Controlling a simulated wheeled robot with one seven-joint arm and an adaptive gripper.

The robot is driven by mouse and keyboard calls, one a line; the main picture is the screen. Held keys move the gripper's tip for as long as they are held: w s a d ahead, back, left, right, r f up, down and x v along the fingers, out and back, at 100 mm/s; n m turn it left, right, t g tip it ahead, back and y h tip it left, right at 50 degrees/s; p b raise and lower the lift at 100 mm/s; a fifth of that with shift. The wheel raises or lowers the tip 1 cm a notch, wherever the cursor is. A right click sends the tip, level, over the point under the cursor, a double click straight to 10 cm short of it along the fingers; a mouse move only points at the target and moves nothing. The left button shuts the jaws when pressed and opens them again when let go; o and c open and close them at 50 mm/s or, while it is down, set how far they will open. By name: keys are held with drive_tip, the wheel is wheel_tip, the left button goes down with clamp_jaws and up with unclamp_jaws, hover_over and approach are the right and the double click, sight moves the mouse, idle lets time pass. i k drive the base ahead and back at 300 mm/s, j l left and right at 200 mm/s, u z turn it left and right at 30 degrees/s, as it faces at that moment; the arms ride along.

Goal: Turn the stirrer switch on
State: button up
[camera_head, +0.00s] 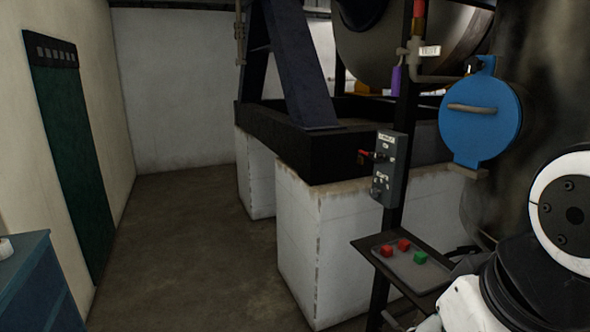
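A grey switch box (389,168) is fixed to a dark upright post right of centre. It has two small pale labels, one near the top and one lower down. A red-tipped lever (368,155) sticks out to the left from its upper part. A small dark knob (377,190) shows below, near the lower label. The labels are too small to read, so I cannot tell which control is the stirrer switch or its setting. My arm (545,250) fills the lower right corner, apart from the box. My gripper cannot be made out clearly at the bottom edge.
A blue round hatch (480,115) is at right. White plinths (330,250) stand behind. The floor at left centre is clear; a blue cabinet (40,290) stands lower left.

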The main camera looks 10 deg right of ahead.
sight(377, 157)
drive_tip(key=z, duration=0.45)
drive_tip(key=i+j+u, duration=0.15)
drive_tip(key=i+j, duration=0.2)
drive_tip(key=i+j+u, duration=0.2)
drive_tip(key=i, duration=0.4)
